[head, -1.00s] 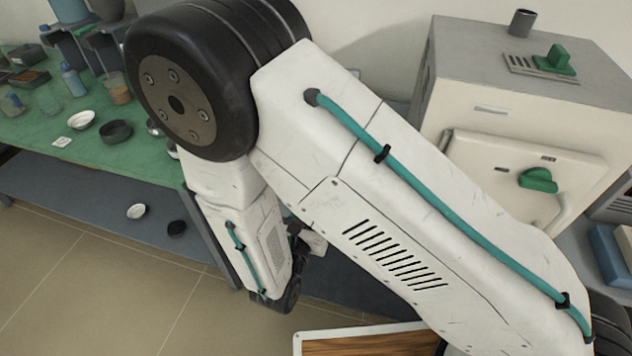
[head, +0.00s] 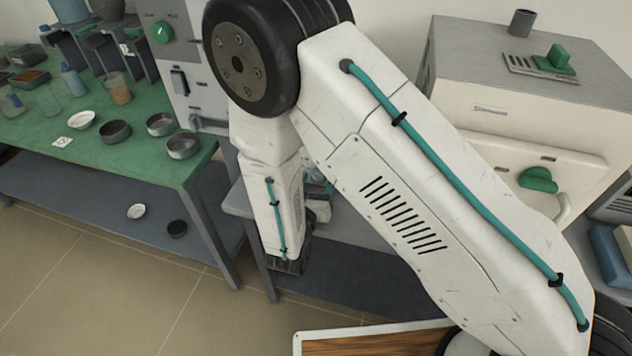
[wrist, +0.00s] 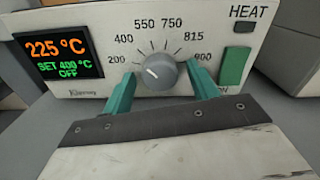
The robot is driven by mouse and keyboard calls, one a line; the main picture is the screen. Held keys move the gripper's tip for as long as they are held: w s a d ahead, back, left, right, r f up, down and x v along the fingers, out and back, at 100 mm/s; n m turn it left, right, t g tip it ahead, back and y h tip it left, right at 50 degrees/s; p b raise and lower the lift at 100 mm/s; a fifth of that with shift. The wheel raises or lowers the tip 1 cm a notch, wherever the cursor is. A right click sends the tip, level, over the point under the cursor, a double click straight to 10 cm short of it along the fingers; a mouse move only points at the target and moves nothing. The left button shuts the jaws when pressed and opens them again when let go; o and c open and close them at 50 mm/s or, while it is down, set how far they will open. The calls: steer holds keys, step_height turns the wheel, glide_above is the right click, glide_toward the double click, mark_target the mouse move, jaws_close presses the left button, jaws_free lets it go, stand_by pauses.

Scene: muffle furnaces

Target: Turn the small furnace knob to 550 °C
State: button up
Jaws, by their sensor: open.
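The small furnace's grey round knob (wrist: 160,73) shows in the wrist view on a pale front panel (wrist: 75,22), with a printed scale around it. Its white mark points to the upper left, toward the 400 side. The display (wrist: 58,55) reads 225 °C, SET 400 °C, OFF. My gripper (wrist: 161,70) is open, its teal fingers to the left and right of the knob. I cannot tell whether they touch it. In the head view my arm hides the knob, and the gripper cannot be made out clearly.
A green HEAT switch (wrist: 236,67) stands close to the right finger. In the head view, a large furnace with a green handle (head: 538,180) is at right. A green bench (head: 90,150) with several dishes and a panel with a green dial (head: 160,32) are at left.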

steer(key=c, duration=1)
steer(key=shift+m, duration=2.9)
steer(key=o, duration=1)
steer(key=shift+a, duration=0.1)
steer(key=v, duration=0.7)
steer(key=shift+s+a, duration=0.1)
steer(key=shift+s, duration=0.3)
